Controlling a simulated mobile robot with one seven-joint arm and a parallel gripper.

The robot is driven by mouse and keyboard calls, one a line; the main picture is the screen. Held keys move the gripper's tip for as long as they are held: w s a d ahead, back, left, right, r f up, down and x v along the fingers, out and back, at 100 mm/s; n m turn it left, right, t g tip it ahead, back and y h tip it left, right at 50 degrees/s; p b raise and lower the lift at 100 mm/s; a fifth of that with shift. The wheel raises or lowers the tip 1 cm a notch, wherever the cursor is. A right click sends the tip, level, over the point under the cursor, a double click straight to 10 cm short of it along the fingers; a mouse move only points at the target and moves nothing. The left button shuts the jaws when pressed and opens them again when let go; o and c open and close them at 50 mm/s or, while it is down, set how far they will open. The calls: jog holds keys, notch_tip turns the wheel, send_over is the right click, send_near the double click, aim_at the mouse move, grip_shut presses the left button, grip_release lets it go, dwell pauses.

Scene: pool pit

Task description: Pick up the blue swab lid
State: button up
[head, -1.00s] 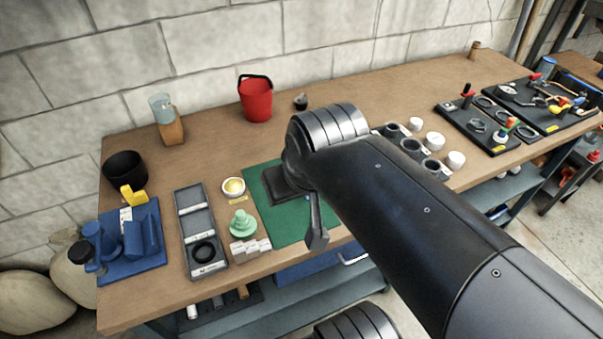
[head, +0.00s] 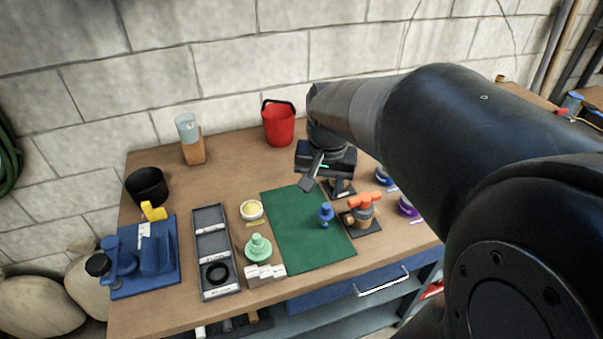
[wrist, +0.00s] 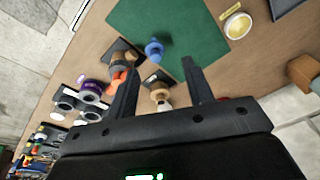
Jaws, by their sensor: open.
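The blue swab lid (head: 325,213), a small blue piece with a rounded knob, stands on the right part of the green mat (head: 298,243). In the wrist view the blue lid (wrist: 154,50) is on the mat's edge area, ahead of the fingertips and between their lines. My gripper (head: 324,184) is above the table behind the lid, near the mat's back right corner, apart from it. In the wrist view my gripper (wrist: 162,68) has its two fingers spread with nothing held between them.
An orange-topped jar (head: 363,207) on a dark base stands just right of the lid. A green knobbed piece (head: 258,249), a yellow-filled bowl (head: 251,210) and a grey tray (head: 212,245) lie left. A red bucket (head: 278,124) stands behind. The mat's left half is clear.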

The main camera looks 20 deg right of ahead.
aim_at(326, 205)
jog(key=w+d+f+m+g, duration=0.1)
jog(key=w+d+f, duration=0.1)
jog(key=w+d+f+m, duration=0.1)
jog(key=w+d+f, duration=0.1)
jog(key=shift+f+m+g, duration=0.3)
jog(key=shift+f+g, duration=0.1)
jog(key=f, duration=1)
jog(key=shift+w+a+f, duration=0.15)
jog(key=shift+w+f, duration=0.05)
jog(key=shift+f, duration=0.15)
jog(key=shift+c, duration=0.4)
jog(key=c, duration=0.6)
jog(key=shift+c, duration=0.2)
jog(key=shift+r, duration=0.15)
